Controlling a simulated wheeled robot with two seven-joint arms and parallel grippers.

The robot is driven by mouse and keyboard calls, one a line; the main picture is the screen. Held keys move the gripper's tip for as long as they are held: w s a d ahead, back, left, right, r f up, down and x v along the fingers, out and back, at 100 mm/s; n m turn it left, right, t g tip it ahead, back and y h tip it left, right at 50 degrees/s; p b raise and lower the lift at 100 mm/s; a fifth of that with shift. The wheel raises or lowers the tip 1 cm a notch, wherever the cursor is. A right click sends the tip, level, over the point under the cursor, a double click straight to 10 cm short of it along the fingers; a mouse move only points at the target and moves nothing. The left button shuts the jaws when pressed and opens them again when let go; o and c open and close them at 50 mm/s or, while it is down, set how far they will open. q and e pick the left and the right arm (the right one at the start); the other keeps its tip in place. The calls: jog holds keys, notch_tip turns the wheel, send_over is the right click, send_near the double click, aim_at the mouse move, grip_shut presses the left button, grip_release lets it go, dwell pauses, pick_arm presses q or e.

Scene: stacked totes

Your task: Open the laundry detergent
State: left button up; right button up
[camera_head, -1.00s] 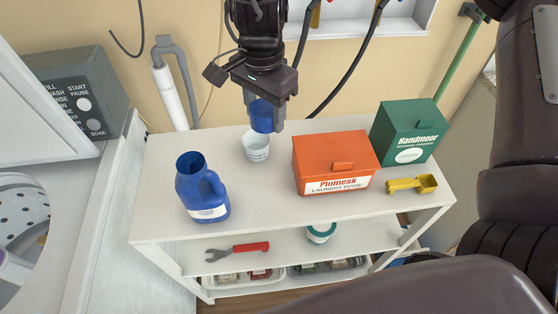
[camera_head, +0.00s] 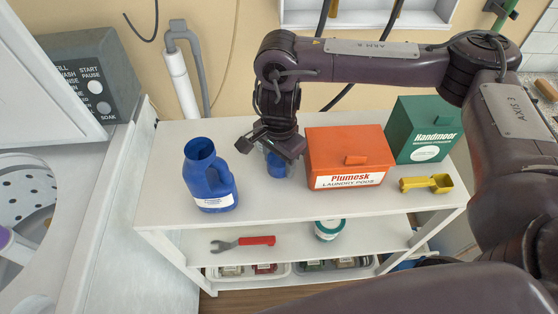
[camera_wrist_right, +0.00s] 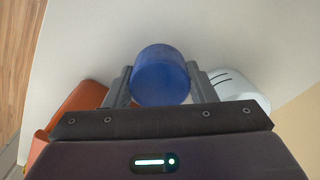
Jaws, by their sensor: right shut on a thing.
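The blue detergent jug (camera_head: 209,178) stands upright on the left of the white shelf top, its neck open with no cap on it. My right gripper (camera_head: 277,168) is over the shelf top, between the jug and the orange box. It is shut on the blue cap (camera_head: 276,164). In the right wrist view the cap (camera_wrist_right: 161,76) sits between the two fingers. The cap is low, close to the shelf top; I cannot tell whether it touches. My left gripper is not in view.
An orange laundry-pods box (camera_head: 349,158) is just right of my gripper. A green box (camera_head: 423,128) and yellow scoop (camera_head: 427,184) are further right. The shelf top (camera_head: 255,205) is clear in front. A wrench (camera_head: 243,243) lies below.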

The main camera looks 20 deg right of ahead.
jog(key=shift+f, duration=0.25)
jog(key=shift+f, duration=0.15)
jog(key=o, duration=0.8)
jog(key=shift+r, duration=0.75)
notch_tip(320, 180, up, 11)
jog(key=shift+r+p, duration=0.1)
jog(key=shift+p, duration=0.45)
